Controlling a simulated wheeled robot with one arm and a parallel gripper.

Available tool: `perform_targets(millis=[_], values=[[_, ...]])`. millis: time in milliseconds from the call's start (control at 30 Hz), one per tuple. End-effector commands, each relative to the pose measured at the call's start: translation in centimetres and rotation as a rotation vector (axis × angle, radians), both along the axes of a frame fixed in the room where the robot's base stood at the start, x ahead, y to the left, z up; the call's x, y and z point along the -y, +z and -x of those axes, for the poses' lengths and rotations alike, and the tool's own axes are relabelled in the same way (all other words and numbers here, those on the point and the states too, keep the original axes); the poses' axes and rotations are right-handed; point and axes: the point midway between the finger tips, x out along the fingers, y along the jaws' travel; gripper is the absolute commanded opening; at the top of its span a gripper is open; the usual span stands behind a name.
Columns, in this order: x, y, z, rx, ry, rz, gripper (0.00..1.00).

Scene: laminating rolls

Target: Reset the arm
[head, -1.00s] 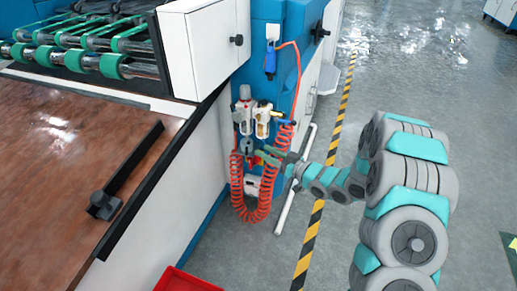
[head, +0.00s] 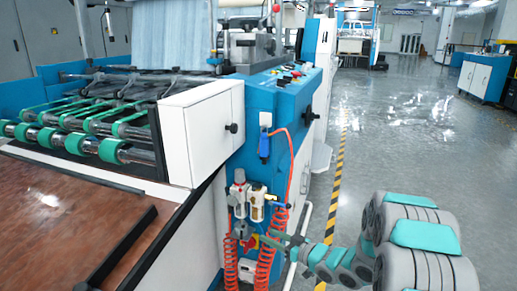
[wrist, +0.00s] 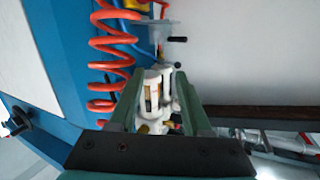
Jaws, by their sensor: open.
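My gray and teal arm (head: 415,235) reaches from the right toward the blue side of the laminating machine (head: 280,100). My gripper (head: 268,239) is at the air regulator unit (head: 257,203), low on the machine's end. In the wrist view, the two green fingers of my gripper (wrist: 158,80) are apart. The white regulator part (wrist: 155,92) shows between them, and I cannot tell whether they touch it. No held object shows.
A coiled orange hose (head: 267,262) hangs close to my gripper, and it shows left of the fingers in the wrist view (wrist: 110,65). A yellow-black floor stripe (head: 338,170) runs alongside. The gray floor (head: 400,140) beyond it is clear.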

Motion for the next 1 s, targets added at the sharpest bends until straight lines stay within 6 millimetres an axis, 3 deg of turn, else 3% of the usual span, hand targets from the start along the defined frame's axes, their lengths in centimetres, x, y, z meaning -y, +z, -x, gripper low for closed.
perform_targets(millis=[100,267,467,567,700,867,1000], values=[[2.3,0.6,-1.2,-0.039,-0.097,0.161,0.49],[6.5,1.4,-1.3,-0.127,-0.248,0.361,0.49],[11.9,3.3,1.3,-0.276,-0.431,0.552,0.49],[14.2,4.3,3.9,-0.367,-0.513,0.623,0.49],[16.7,5.6,8.9,-0.514,-0.611,0.697,0.49],[18.0,6.9,16.0,-0.701,-0.690,0.745,0.49],[17.8,7.8,23.0,-0.877,-0.722,0.759,0.49]])
